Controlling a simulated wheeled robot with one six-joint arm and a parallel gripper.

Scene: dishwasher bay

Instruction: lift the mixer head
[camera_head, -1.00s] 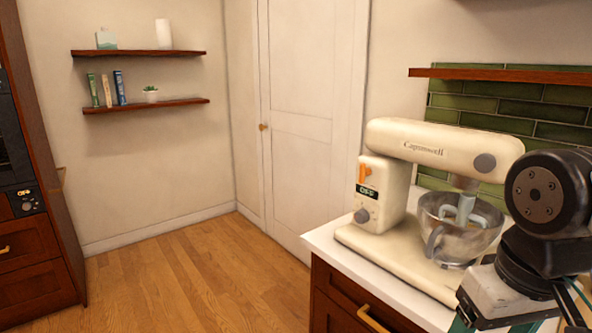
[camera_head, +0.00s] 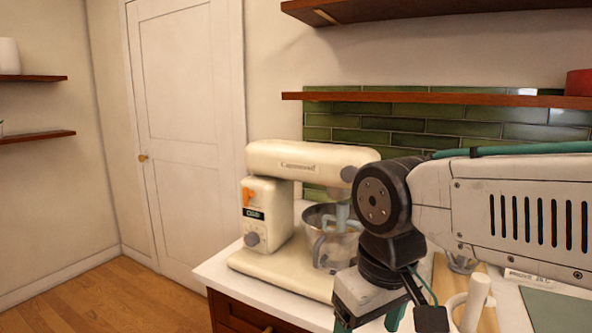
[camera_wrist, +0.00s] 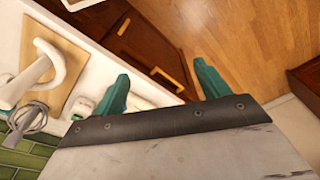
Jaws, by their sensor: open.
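The cream stand mixer (camera_head: 275,215) stands on the white counter left of my arm in the head view. Its head (camera_head: 305,158) is level, above a steel bowl (camera_head: 322,222). An orange lever (camera_head: 248,195), a small dark display and a grey knob (camera_head: 251,239) are on its left end. My gripper (camera_head: 368,322) is in front of and to the right of the mixer, apart from it, pointing down; its fingertips are cut off by the frame's lower edge. In the wrist view my gripper (camera_wrist: 160,85) has two green fingers spread with nothing between them. The mixer is not clear in the wrist view.
A wooden board (camera_wrist: 62,75) with a white curved object (camera_wrist: 40,75) and a whisk-like tool (camera_wrist: 25,118) lies on the counter beside my gripper. A wooden shelf (camera_head: 420,98) is above the counter. Wood floor lies open at left.

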